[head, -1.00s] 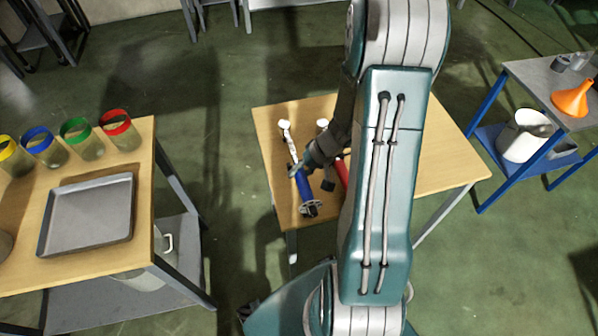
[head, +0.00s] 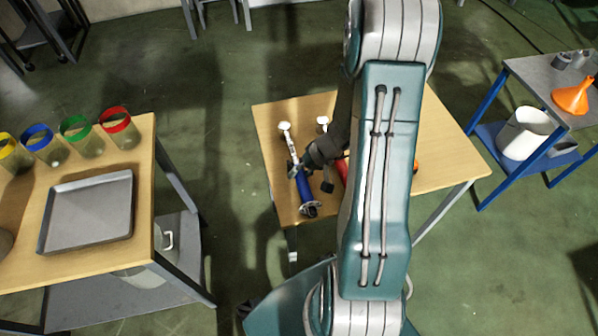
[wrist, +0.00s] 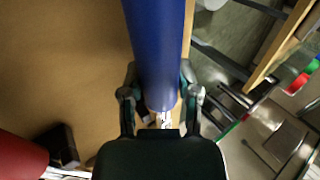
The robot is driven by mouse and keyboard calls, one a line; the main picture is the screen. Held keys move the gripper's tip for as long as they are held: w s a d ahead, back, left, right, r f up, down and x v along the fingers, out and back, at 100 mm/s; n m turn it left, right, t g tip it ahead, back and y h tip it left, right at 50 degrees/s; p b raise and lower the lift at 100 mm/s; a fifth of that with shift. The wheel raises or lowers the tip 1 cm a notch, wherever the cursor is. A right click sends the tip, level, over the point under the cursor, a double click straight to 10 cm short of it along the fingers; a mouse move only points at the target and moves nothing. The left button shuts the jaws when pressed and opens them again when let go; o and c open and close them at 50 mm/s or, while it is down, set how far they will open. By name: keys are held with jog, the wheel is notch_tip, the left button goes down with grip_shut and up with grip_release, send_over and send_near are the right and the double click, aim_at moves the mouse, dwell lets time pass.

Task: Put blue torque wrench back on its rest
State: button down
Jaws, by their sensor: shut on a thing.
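The blue torque wrench (head: 304,188) is over the left side of the middle wooden table, its pale head pointing away and its blue handle toward me. My gripper (head: 297,169) is shut on it where the handle meets the metal shaft. In the wrist view my gripper (wrist: 160,100) has one finger on each side of the blue handle (wrist: 155,45). A small grey ring-like piece (head: 310,209) shows at the handle's near end; I cannot tell whether the wrench touches it. My arm hides part of the table.
A red-handled tool (head: 342,170) lies just right, partly behind my arm; its red handle also shows in the wrist view (wrist: 20,157). A small black block (head: 327,187) stands between them. The left table (head: 145,190) holds a tray (head: 88,212) and several coloured-rim jars.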

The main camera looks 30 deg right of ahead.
jog(key=shift+f, duration=0.45)
jog(key=shift+c, duration=1.2)
grip_release()
jog(key=v, duration=1.1)
jog(key=shift+d+r, duration=0.3)
jog(key=shift+s, duration=0.1)
jog(key=s+a+r+n+t+h, duration=0.1)
jog(key=s+a+r+h, duration=0.2)
jog(key=s+a+r, duration=0.2)
jog(key=s+a+r+n+t+h, duration=0.1)
jog(key=s+a+r+n+h, duration=0.1)
jog(key=a+r, duration=1)
notch_tip(320, 180, up, 4)
jog(key=s+h, duration=0.1)
jog(key=s, duration=0.1)
jog(key=shift+s+t, duration=0.4)
